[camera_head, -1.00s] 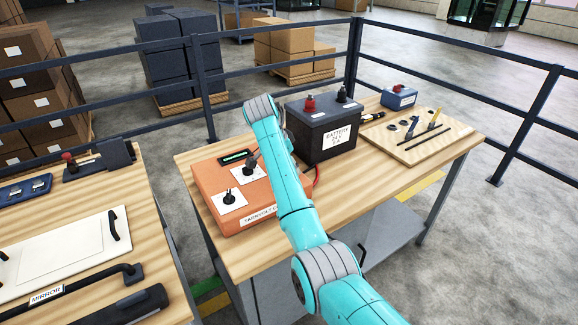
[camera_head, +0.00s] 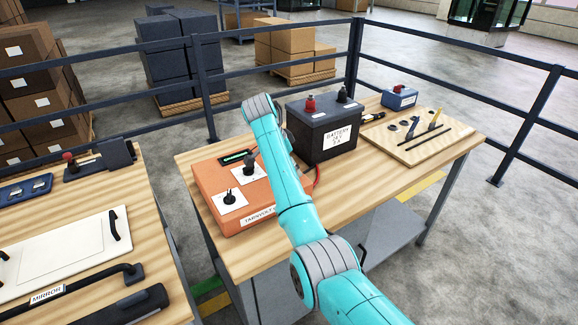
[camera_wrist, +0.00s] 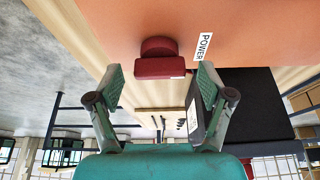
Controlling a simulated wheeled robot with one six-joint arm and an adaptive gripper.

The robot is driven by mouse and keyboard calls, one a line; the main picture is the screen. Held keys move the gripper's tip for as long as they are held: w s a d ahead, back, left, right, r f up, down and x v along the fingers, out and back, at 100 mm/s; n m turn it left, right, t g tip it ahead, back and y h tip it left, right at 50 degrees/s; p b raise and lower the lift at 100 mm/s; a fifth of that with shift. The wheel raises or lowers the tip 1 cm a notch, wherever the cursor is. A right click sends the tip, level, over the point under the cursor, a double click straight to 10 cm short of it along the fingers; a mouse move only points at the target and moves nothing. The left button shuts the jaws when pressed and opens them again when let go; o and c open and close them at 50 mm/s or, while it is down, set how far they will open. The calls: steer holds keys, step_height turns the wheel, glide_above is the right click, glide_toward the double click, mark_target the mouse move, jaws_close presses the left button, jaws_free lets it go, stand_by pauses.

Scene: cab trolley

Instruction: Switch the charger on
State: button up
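The charger (camera_head: 205,178) is an orange box at the left of the right-hand table in the head view. It has two black knobs on white plates and a lit green display. In the wrist view its orange face (camera_wrist: 255,25) fills the top and carries a POWER label (camera_wrist: 203,47). A red power switch (camera_wrist: 157,58) sticks out beside the label; in the head view I cannot see it. My gripper (camera_wrist: 160,80) is open, with the red switch ahead of and between its fingertips, no contact visible. My arm hides the gripper in the head view.
A black battery (camera_head: 322,145) with a red terminal stands right of the charger, close to my arm. A red cable runs beside it. A wooden board (camera_head: 415,145) with tools and a small blue box (camera_head: 399,99) lie farther right. A dark railing runs behind the table.

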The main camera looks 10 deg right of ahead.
steer(key=shift+r, duration=0.15)
steer(key=shift+a+r, duration=0.15)
steer(key=shift+r, duration=0.1)
steer(key=s+a, duration=0.1)
steer(key=a, duration=0.3)
steer(key=s+a, duration=0.1)
steer(key=a, duration=0.2)
steer(key=s+a, duration=0.1)
steer(key=a, duration=0.3)
steer(key=shift+s+a+r, duration=0.15)
steer(key=shift+s+a, duration=0.15)
